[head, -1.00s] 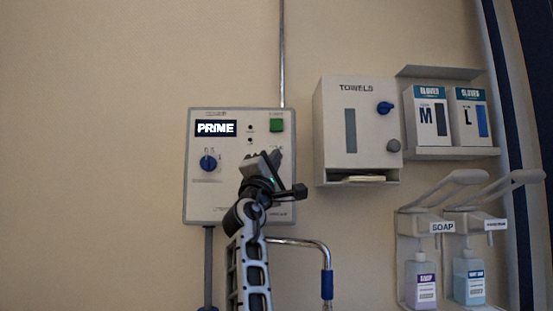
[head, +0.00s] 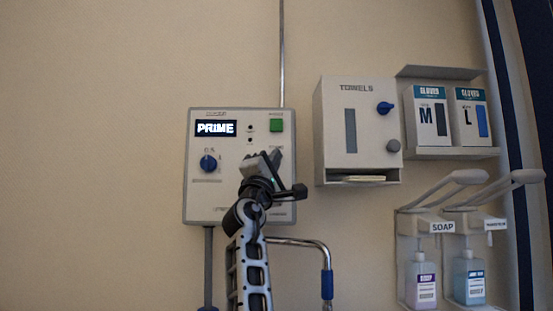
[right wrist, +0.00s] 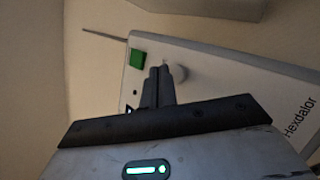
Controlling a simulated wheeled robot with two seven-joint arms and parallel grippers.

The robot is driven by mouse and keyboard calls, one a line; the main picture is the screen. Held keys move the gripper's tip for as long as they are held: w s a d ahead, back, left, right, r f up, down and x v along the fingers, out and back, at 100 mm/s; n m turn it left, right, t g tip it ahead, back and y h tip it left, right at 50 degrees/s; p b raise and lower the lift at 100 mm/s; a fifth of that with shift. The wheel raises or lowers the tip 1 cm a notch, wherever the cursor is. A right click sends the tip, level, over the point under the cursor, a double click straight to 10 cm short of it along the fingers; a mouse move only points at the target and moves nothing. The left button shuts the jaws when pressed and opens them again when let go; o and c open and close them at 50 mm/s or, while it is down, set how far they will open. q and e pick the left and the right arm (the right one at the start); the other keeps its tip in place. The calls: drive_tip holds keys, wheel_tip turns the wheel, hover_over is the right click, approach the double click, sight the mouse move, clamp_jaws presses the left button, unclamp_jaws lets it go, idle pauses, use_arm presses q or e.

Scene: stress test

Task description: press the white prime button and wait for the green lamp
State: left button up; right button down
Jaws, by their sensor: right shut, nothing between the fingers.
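The wall control box (head: 225,185) has a lit display (head: 215,128) reading PRIME. Two small indicators (head: 250,134) beside the display look dark. In the right wrist view a round white button (right wrist: 181,73) stands out from the box face; in the head view my gripper hides it. My right gripper (head: 274,157) is shut and empty, with its fingertips (right wrist: 160,73) at the white button. I cannot tell whether they touch it. My left gripper is out of view.
A blue knob (head: 208,163) sits on the box's left side. A towel dispenser (head: 332,130), glove boxes (head: 433,120) and soap dispensers (head: 425,275) are to the right. A bent metal pipe (head: 310,243) is below the box. The wall to the left is clear.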

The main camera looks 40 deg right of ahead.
idle(0.4)
drive_tip(key=shift+w+d, duration=0.3)
drive_tip(key=shift+w, duration=0.05)
drive_tip(key=shift+w+d+p, duration=0.25)
drive_tip(key=shift+w+p, duration=0.05)
drive_tip(key=shift+p, duration=0.15)
idle(0.6)
drive_tip(key=shift+a, duration=0.1)
drive_tip(key=shift+s+a, duration=0.45)
drive_tip(key=shift+s, duration=0.15)
idle(0.3)
drive_tip(key=s+a, duration=0.1)
drive_tip(key=s, duration=0.1)
drive_tip(key=s+a, duration=0.2)
drive_tip(key=shift+a+p, duration=0.1)
drive_tip(key=shift+p, duration=0.2)
